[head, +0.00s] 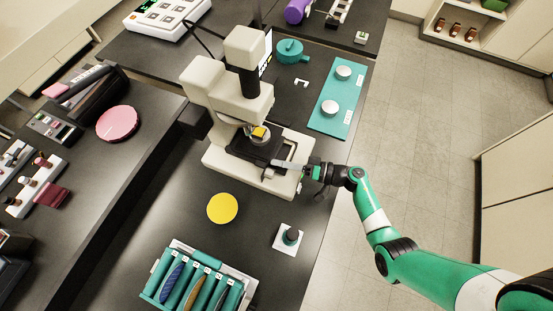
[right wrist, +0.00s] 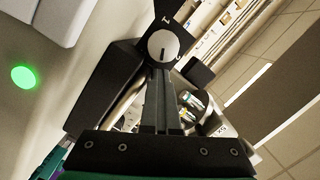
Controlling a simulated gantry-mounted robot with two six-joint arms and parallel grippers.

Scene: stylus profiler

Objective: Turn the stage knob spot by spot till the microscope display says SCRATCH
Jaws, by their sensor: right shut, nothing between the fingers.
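The cream microscope (head: 228,95) stands on the dark bench. My right gripper (head: 277,164) reaches in from the right at the stage's side. In the right wrist view the stage knob (right wrist: 163,46) is a pale round dial on a black plate with marks around it. My right gripper's fingers (right wrist: 160,75) are shut together and empty, their tips just below the dial. Contact cannot be told. My left gripper is out of view.
A green light (right wrist: 24,77) glows on the cream body. A teal board (head: 337,97) with two pale discs lies behind. Bench between is clear.

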